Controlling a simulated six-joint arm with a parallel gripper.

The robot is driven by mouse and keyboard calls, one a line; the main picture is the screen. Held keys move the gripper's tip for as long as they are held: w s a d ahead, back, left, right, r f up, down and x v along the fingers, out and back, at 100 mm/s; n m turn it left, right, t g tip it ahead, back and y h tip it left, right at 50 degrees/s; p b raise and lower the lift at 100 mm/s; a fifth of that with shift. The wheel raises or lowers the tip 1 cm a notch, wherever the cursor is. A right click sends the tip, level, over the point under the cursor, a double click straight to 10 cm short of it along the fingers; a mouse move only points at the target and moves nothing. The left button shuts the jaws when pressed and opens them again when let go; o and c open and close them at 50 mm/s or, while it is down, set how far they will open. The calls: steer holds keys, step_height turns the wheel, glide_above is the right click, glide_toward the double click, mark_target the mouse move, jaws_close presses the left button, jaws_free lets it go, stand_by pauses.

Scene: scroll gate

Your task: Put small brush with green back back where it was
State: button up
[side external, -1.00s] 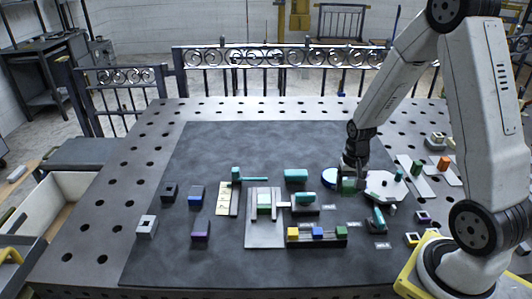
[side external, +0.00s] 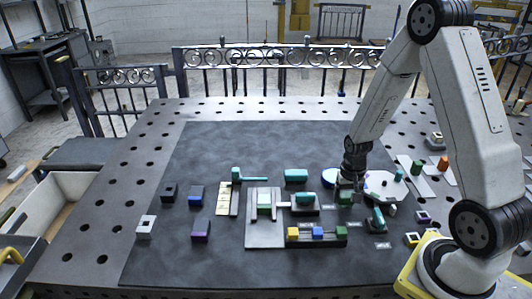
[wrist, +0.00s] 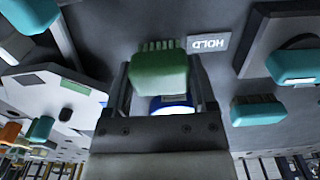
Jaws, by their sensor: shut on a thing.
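The small brush with a green back (side external: 345,198) is in my gripper (side external: 350,189), low over the dark mat in the side external view. In the wrist view the green back (wrist: 160,74) sits between the two fingers of my gripper (wrist: 165,88), with its pale green bristles showing at the far edge. The fingers are shut on its sides. I cannot tell whether the brush touches the mat.
A blue-and-white round dish (side external: 330,178) is close behind the gripper. A pale polygonal plate (side external: 383,181) stands to the right. A teal-backed brush (wrist: 258,110) and a teal block on a stand (wrist: 292,65) are nearby. A tray of coloured blocks (side external: 317,241) lies in front.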

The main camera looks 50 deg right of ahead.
mark_target(347, 195)
steer(key=shift+f, duration=0.1)
steer(key=o, duration=1)
step_height(347, 195, up, 12)
stand_by(0.5)
stand_by(0.5)
